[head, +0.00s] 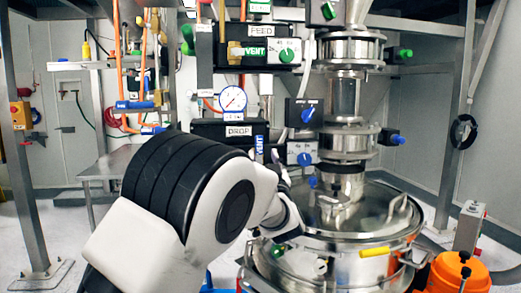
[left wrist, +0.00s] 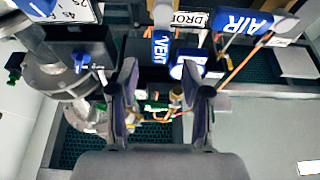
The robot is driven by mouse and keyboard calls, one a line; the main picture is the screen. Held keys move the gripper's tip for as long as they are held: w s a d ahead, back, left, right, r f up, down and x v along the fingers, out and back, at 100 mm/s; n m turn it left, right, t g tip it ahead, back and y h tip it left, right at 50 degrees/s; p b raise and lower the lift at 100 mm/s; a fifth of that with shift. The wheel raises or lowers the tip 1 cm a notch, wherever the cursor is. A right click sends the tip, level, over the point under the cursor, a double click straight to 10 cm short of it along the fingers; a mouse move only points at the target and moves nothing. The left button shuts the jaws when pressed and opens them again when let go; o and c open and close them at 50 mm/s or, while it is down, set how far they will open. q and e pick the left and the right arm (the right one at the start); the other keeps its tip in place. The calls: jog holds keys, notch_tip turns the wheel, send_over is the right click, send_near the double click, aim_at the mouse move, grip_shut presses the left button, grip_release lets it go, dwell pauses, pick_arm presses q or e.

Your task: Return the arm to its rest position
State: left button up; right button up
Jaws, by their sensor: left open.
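My left arm (head: 195,190) comes in from the lower left of the head view and reaches up in front of the sifter's valve panels. My left gripper (head: 281,166) is mostly hidden behind its own wrist there, near the DROP panel. In the left wrist view the left gripper (left wrist: 160,70) is open, its two dark fingers apart with nothing held between them. The DROP label (left wrist: 191,19) and a blue VENT label (left wrist: 161,47) show beyond the fingers. I cannot tell whether the fingers touch anything. My right gripper is not in view.
The steel sifter vessel (head: 365,225) stands close to the right of my arm, with a yellow handle (head: 374,252) and an orange part (head: 458,274). The pressure gauge (head: 233,99) and FEED panel (head: 259,31) are above. Open floor (head: 30,235) shows at left.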

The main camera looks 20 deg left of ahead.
pick_arm(q)
jog(key=shift+s+d+f, duration=0.1)
jog(key=shift+s+f, duration=0.1)
jog(key=shift+s, duration=0.1)
jog(key=shift+f, duration=0.15)
